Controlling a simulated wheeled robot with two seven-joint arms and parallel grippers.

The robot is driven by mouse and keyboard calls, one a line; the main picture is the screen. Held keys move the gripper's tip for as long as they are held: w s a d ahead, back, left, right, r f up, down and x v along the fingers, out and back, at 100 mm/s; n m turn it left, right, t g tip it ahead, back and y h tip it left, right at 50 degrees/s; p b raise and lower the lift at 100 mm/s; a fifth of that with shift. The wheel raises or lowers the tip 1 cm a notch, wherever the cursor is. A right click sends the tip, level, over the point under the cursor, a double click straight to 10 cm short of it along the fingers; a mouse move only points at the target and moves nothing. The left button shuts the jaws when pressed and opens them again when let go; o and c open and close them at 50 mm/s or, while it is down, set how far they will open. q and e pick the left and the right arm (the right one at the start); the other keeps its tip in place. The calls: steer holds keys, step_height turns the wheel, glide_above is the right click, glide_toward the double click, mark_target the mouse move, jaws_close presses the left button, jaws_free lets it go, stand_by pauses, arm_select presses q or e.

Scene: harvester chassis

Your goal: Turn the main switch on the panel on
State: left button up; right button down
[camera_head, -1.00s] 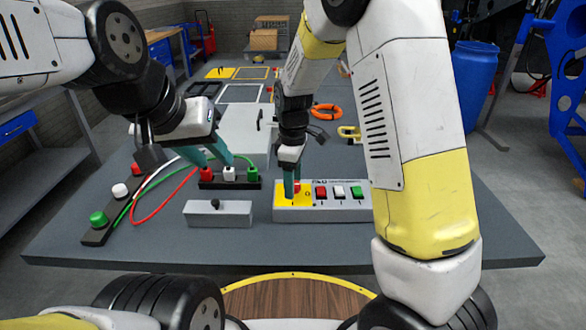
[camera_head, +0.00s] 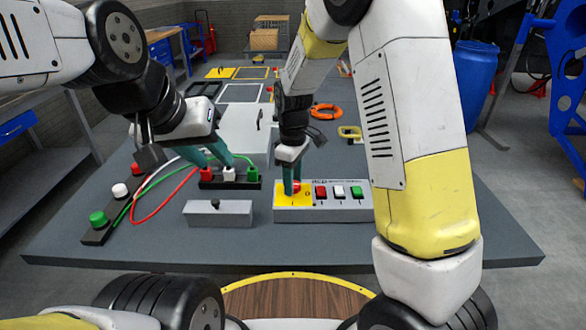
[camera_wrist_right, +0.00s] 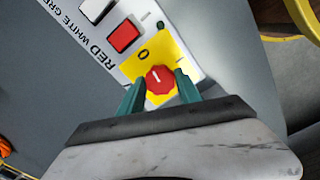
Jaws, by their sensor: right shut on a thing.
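The panel (camera_head: 350,215) is a grey box on the table with a yellow plate (camera_head: 310,201) at its left end. The main switch is a red rotary knob (camera_wrist_right: 160,80) on that plate in the right wrist view, with a white mark on its face and a "0" printed beside it. My right gripper (camera_head: 292,189) points down at the plate. Its teal fingers (camera_wrist_right: 159,88) are on either side of the knob and shut on it. In the head view the fingers hide most of the knob. My left gripper (camera_head: 212,163) is open above a black socket strip (camera_head: 240,182).
Red (camera_head: 321,192), white (camera_head: 339,192) and green (camera_head: 356,191) buttons sit right of the plate. A grey box with a black knob (camera_head: 222,217) stands to the left. A strip with coloured caps and cables (camera_head: 95,236) lies farther left. The table's front is clear.

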steer(key=m, duration=1.2)
steer(key=shift+r+m, duration=0.1)
steer(key=shift+m, duration=1.8)
steer(key=c, duration=0.8)
jaws_free()
steer(key=shift+c, duration=0.2)
